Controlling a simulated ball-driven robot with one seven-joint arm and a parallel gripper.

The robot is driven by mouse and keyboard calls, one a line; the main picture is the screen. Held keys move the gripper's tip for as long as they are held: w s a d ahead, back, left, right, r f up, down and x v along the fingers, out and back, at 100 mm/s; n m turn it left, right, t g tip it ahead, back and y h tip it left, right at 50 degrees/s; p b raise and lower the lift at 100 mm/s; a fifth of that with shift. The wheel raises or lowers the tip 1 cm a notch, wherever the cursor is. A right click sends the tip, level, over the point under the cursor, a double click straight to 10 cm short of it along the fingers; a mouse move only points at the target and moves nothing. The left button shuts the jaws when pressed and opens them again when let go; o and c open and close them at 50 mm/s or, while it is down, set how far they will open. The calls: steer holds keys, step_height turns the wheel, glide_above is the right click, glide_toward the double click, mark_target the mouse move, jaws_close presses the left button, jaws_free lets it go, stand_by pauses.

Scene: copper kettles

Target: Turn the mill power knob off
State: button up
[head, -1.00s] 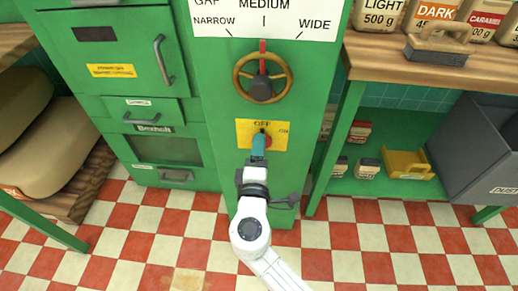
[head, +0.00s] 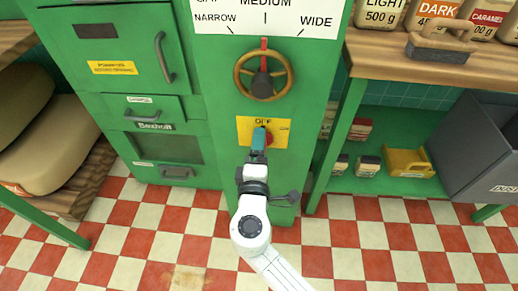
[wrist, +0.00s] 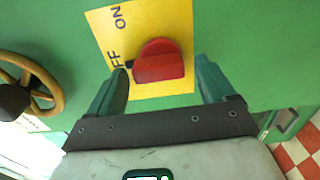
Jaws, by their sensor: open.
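The mill power knob (wrist: 160,62) is a red dial on a yellow plate (wrist: 150,20) marked OFF and ON. In the wrist view a dark pointer at the knob's left side points toward the OFF word, which is partly hidden by a finger. My gripper (wrist: 162,76) is open, with one teal finger on each side of the knob and gaps between the fingers and it. In the head view my gripper (head: 259,136) covers most of the knob, and only a red edge shows to its right.
A brass handwheel (head: 262,76) sits on the green mill above the plate. Drawers (head: 152,110) with handles are at the left. A wooden shelf (head: 440,62) with bags and a grey bin (head: 470,145) stand at the right. The checkered floor (head: 350,240) in front is open.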

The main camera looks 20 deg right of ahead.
steer(key=p+v, duration=0.2)
steer(key=v, duration=0.8)
steer(key=shift+s+a, duration=0.2)
steer(key=shift+s, duration=0.15)
steer(key=s+d+f+m+g, duration=0.4)
steer(key=s+d+m+g, duration=0.1)
steer(key=d, duration=0.3)
steer(key=s+d+f+m+g, duration=0.4)
steer(key=d+g, duration=0.1)
steer(key=d, duration=0.4)
steer(key=s+a+f+m+g+y, duration=0.2)
steer(key=s+y, duration=0.3)
steer(key=s, duration=0.2)
steer(key=s+a+f+m+g+y, duration=0.1)
steer(key=s+f+m+g+y, duration=0.1)
steer(key=s+f+g+y, duration=0.3)
step_height(320, 180, up, 30)
steer(key=t+h+p, duration=0.1)
steer(key=t+p, duration=0.1)
steer(key=p, duration=2.6)
steer(key=shift+s, duration=0.45)
